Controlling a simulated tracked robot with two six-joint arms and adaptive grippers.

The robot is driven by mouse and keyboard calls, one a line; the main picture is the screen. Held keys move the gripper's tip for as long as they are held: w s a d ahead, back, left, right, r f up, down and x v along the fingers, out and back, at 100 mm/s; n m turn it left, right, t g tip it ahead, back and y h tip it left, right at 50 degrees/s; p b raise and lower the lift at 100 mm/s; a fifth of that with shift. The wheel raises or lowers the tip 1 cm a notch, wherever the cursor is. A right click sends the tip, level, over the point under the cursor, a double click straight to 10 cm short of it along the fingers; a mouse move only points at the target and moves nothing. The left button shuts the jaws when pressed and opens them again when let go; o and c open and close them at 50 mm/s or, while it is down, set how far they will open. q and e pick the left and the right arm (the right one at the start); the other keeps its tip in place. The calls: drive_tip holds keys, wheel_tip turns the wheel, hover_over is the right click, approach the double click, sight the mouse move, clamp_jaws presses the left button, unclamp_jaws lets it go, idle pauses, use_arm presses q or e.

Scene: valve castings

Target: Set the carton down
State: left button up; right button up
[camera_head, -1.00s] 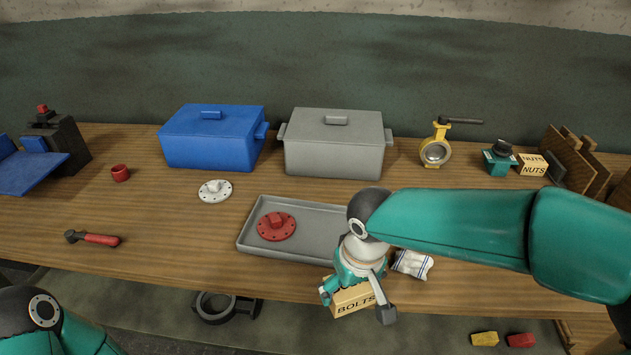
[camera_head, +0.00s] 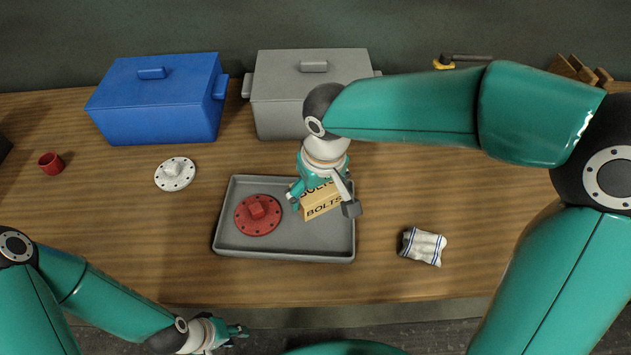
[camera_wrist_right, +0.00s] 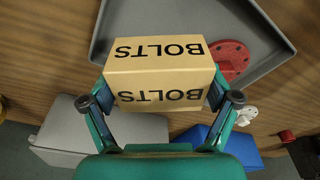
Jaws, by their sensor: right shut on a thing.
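The carton (camera_head: 322,205) is a tan box marked BOLTS. In the head view it appears over the right part of the grey tray (camera_head: 285,254), beside a red flanged part (camera_head: 258,215). My right gripper (camera_head: 320,199) is shut on the carton from the far side. In the right wrist view the carton (camera_wrist_right: 160,70) sits between both fingers, with the tray's rim (camera_wrist_right: 110,30) behind it. Whether the carton's underside touches the tray cannot be told. My left gripper (camera_head: 240,333) is at the bottom left, low by the table's front edge, and its fingers are too small to read.
A grey lidded bin (camera_head: 280,110) and a blue lidded bin (camera_head: 155,105) stand at the back. A white flanged part (camera_head: 175,174) and a red cup (camera_head: 51,163) lie left of the tray. A striped cloth (camera_head: 423,246) lies right, with bare table around it.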

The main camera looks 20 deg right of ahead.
sight(318, 219)
drive_tip(key=shift+s+d+r, duration=0.1)
wheel_tip(318, 219, down, 7)
drive_tip(key=b, duration=0.6)
drive_tip(key=shift+s+r, duration=0.1)
drive_tip(key=shift+r, duration=0.1)
drive_tip(key=shift+f, duration=0.15)
idle(0.5)
drive_tip(key=o, duration=1.2)
drive_tip(key=shift+d, duration=0.1)
